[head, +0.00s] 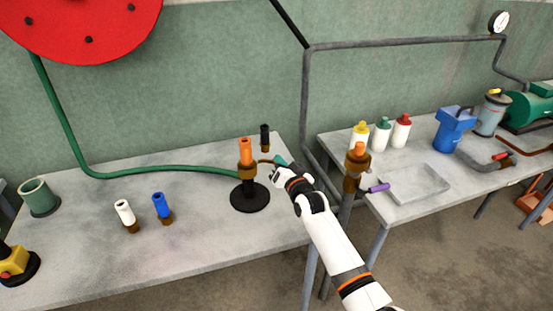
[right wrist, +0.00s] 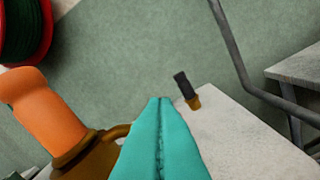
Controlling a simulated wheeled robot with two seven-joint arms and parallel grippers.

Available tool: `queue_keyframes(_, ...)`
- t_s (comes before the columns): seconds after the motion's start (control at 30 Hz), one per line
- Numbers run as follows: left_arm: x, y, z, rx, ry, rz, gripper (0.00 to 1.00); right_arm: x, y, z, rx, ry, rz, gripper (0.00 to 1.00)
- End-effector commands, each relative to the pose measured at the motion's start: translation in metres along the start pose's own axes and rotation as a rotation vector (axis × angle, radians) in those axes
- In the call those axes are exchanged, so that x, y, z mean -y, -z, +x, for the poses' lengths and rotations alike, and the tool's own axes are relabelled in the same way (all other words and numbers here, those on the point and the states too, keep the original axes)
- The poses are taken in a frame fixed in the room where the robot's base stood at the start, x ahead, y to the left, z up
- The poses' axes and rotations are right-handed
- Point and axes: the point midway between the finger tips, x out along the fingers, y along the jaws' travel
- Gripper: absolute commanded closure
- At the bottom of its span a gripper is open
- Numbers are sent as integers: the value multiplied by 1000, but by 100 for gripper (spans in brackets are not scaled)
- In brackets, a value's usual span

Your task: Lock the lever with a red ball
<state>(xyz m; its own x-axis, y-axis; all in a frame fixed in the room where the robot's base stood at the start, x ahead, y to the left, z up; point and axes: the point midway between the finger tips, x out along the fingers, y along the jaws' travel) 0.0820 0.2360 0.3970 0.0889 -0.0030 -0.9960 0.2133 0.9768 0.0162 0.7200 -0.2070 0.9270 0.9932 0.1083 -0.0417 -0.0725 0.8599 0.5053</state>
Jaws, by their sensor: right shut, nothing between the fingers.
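A fixture with an orange top (head: 246,152) and brass-coloured body stands on a round black base (head: 250,198) on the left table. A thin brass-coloured lever arm (head: 265,161) sticks out of its right side toward my right gripper (head: 280,161). In the right wrist view the orange top (right wrist: 48,112) is at left, and the arm (right wrist: 116,132) runs behind my teal fingers (right wrist: 160,105). The fingers are shut with nothing between them, close to the arm; I cannot tell whether they touch. No red ball shows; the arm's end is hidden. My left gripper is out of view.
A black nozzle (head: 264,138) stands behind the fixture; white (head: 125,216) and blue (head: 161,208) nozzles stand left. Another orange-topped fitting (head: 357,160) with a purple handle (head: 378,188) stands between the tables. The right table holds bottles, a clear tray (head: 443,181) and pipework.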

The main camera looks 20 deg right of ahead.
Motion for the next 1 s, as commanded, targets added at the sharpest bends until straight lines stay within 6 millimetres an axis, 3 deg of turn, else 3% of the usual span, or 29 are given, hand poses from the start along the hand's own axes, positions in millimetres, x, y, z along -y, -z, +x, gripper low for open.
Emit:
queue_keyframes(0.8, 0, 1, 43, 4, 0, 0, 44, 14, 47, 2, 0, -37, 761, 100)
queue_keyframes(1.0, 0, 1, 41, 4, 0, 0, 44, 12, 45, 2, 0, -38, 780, 100)
